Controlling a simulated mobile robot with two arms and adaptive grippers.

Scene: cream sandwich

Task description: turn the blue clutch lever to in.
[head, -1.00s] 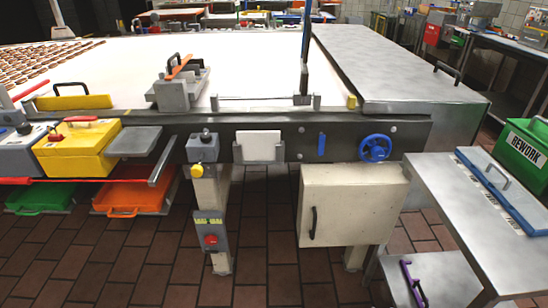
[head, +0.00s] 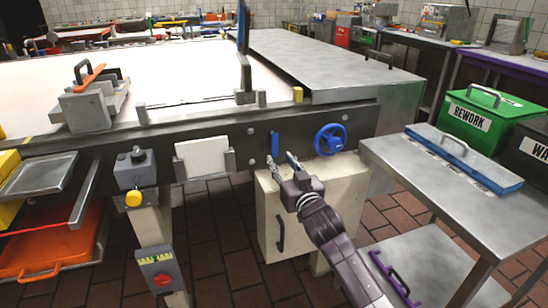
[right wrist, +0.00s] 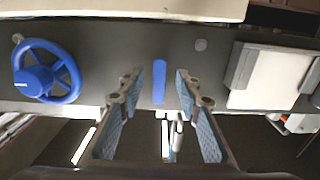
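The blue clutch lever (head: 275,146) is a short upright blue bar on the dark side rail of the machine, left of the blue handwheel (head: 330,139). In the right wrist view the lever (right wrist: 159,80) stands upright between my two fingers, apart from both. My right gripper (head: 282,172) is open and empty, just below and in front of the lever in the head view. Its fingers (right wrist: 158,95) show blue pads in the wrist view. No in or out marking is legible. My left gripper is not in view.
A white plate (head: 202,157) is on the rail left of the lever. A cream cabinet (head: 268,215) hangs below the rail. A grey control box with a yellow knob (head: 134,199) is further left.

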